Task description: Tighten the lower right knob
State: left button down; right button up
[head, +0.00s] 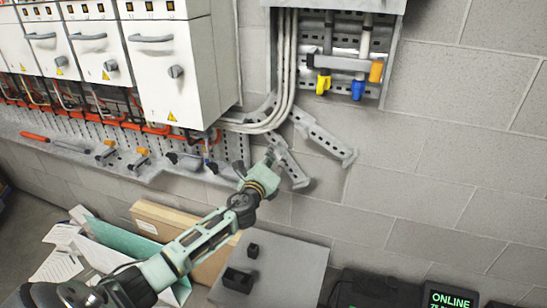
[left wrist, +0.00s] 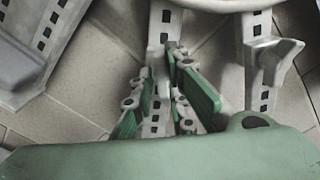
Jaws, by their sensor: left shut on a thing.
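My left gripper (head: 270,156) reaches up to the slotted grey struts on the wall, below and right of the white cabinets. In the left wrist view its green fingers (left wrist: 174,52) are closed together over the middle slotted strut (left wrist: 160,25). They are shut on a small grey part, probably a knob, that is mostly hidden between the fingertips. A grey winged knob (left wrist: 280,58) shows on the strut to the right, apart from the fingers. In the head view the right strut (head: 325,140) runs down to the right, clear of the gripper. My right gripper is not in view.
White cabinets (head: 175,95) with handles and dark knobs hang at upper left. Pale cables (head: 285,95) pass just above the gripper. A bracket with yellow, blue and orange ends (head: 345,64) is at upper right. A grey slab (head: 285,262) and cardboard box (head: 150,222) lie below.

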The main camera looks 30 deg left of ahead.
pick_arm(q)
jog(key=shift+r+m, duration=0.35)
jog(key=shift+m, duration=0.65)
jog(key=c, duration=1.9)
grip_release()
jog(key=shift+w, duration=0.1)
jog(key=shift+o, duration=0.4)
jog(key=shift+d+f, duration=0.15)
jog(key=shift+f, duration=0.1)
jog(key=shift+s+f, duration=0.1)
jog(key=shift+s, duration=0.5)
jog(key=v, duration=1.1)
